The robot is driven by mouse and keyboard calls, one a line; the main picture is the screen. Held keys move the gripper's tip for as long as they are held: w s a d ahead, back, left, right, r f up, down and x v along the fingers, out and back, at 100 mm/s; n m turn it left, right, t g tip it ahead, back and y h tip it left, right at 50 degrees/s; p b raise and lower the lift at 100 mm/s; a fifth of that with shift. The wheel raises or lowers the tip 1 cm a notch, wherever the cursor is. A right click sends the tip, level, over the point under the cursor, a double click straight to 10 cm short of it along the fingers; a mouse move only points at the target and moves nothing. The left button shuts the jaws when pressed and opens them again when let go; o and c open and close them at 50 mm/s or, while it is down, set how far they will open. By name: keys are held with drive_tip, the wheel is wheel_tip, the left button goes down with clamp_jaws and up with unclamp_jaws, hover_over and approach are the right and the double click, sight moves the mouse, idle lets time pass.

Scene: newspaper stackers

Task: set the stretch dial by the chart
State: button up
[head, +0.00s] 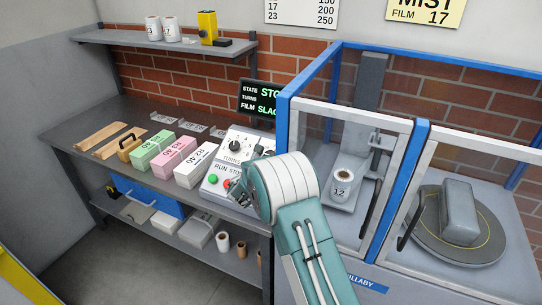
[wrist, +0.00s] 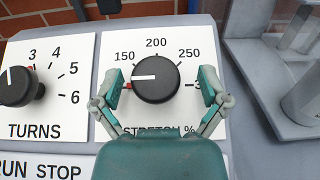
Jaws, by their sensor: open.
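The stretch dial (wrist: 157,80) is a round black knob on a white plate marked STRETCH %, with 150, 200 and 250 readable. Its white pointer line points left, below the 150 mark, near a small red mark. My gripper (wrist: 160,88) is open, with one teal finger on each side of the knob; I cannot tell whether they touch it. In the head view my gripper (head: 241,186) is over the control panel (head: 213,185) and hides part of it. The chart (head: 300,10) on the wall is cut off at the top; its rows show 17 with 200 and 23 with 250.
A yellow card (head: 425,12) reads MIST, FILM 17. The turns dial (wrist: 18,87) is left of the stretch dial. Green and red buttons (head: 213,179) lie below.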

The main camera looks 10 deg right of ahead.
drive_tip(key=shift+w, duration=0.3)
drive_tip(key=shift+a, duration=0.25)
drive_tip(key=shift+d, duration=0.2)
drive_tip(key=c, duration=1.2)
drive_tip(key=shift+o, duration=0.2)
drive_tip(key=shift+a+m+g+h, duration=0.1)
drive_tip(key=shift+m+g+h, duration=0.45)
drive_tip(key=shift+m, duration=0.25)
drive_tip(key=m+g+h, duration=0.2)
drive_tip(key=m, duration=0.1)
drive_tip(key=shift+g, duration=0.25)
drive_tip(key=shift+m+g+h, duration=0.55)
drive_tip(key=shift+m+g, duration=1)
drive_tip(key=shift+m, duration=0.15)
drive_tip(key=shift+m+g+h, duration=0.5)
drive_tip(key=shift+m+g, duration=1.05)
drive_tip(key=shift+m, duration=0.15)
